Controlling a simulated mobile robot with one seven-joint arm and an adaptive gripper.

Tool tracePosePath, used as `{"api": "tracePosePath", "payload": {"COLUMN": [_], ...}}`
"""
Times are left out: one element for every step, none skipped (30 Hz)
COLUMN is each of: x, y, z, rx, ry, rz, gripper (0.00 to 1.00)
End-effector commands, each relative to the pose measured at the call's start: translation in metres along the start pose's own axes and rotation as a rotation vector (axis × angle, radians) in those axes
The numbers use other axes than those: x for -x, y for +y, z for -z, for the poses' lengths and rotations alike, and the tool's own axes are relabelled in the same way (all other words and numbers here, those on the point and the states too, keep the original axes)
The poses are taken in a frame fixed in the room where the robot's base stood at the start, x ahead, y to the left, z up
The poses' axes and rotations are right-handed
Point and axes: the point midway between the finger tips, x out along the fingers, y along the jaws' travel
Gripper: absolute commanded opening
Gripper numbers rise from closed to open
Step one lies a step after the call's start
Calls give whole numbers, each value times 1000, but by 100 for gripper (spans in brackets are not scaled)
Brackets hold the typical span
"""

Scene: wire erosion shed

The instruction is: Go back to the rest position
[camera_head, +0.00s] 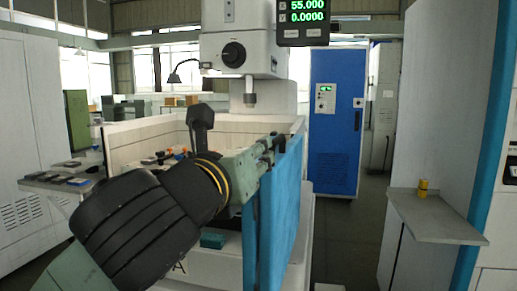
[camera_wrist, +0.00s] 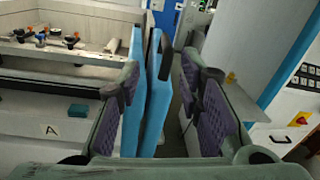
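My gripper (camera_head: 275,146) shows in the head view at the end of my arm, above the top edge of a blue panel (camera_head: 279,214) on the front of the machine's tank. In the wrist view, my gripper (camera_wrist: 165,78) has its two purple-padded fingers well apart, with nothing held between them. The blue panel (camera_wrist: 157,85) stands beyond and below the fingers, close to the left one. I cannot tell whether they touch. No marker of a rest position shows.
The machine head (camera_head: 240,50) hangs over the tank (camera_head: 130,145). A teal block (camera_wrist: 78,110) lies near a label "A" (camera_wrist: 50,130). A blue cabinet (camera_head: 336,120) stands behind. A shelf (camera_head: 435,217) with a small yellow object (camera_head: 423,188) is at right. Floor is clear between.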

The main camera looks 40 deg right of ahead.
Motion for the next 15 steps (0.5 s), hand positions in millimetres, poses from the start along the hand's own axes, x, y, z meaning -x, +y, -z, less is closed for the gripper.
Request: {"api": "tracePosePath", "payload": {"x": [5, 7, 9, 10, 11, 11, 11, 11, 11, 11, 11, 11, 11, 11, 11], "y": [0, 0, 0, 0, 0, 0, 0, 0, 0, 0, 0, 0, 0, 0, 0], "z": [0, 0, 0, 0, 0, 0, 0, 0, 0, 0, 0, 0, 0, 0, 0], "rx": [-2, -2, -2, -2, -1, -1, -1, -1, -1, -1, -1, -1, -1, -1, -1], "ry": [-1, -1, -1, -1, 0, 0, 0, 0, 0, 0, 0, 0, 0, 0, 0], "rz": [0, 0, 0, 0, 0, 0, 0, 0, 1, 1, 1, 1, 1, 1, 1], "gripper": [33, 33, 33, 33, 33, 33, 33, 33, 33, 33, 33, 33, 33, 33, 33]}}
